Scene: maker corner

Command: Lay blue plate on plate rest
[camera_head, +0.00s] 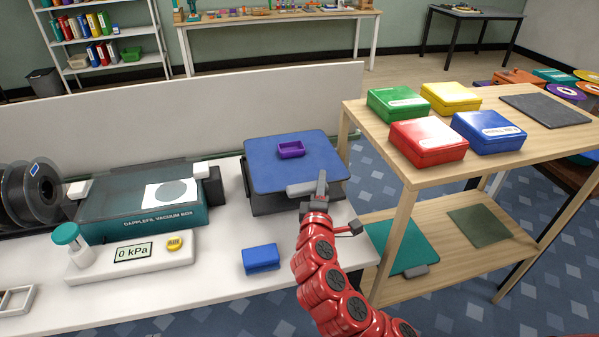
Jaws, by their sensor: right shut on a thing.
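The blue plate (265,170) lies flat over a dark grey base (268,206) on the white bench; I cannot tell whether it touches the base. A purple open box (291,149) sits on the plate. My right gripper (320,187) is shut on the plate's grey front tab (302,188). Which thing is the plate rest is not clear; a dark grey flat mat (545,109) lies on the wooden rack's top and a dark green one (479,226) on its lower shelf. My left gripper is not in view.
The wooden rack (378,117) stands right of the bench, with green, yellow, red and blue boxes (427,142) on top. A teal plate (398,240) lies on its lower shelf. A small blue box (261,258) and a vacuum box (140,219) stand on the bench.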

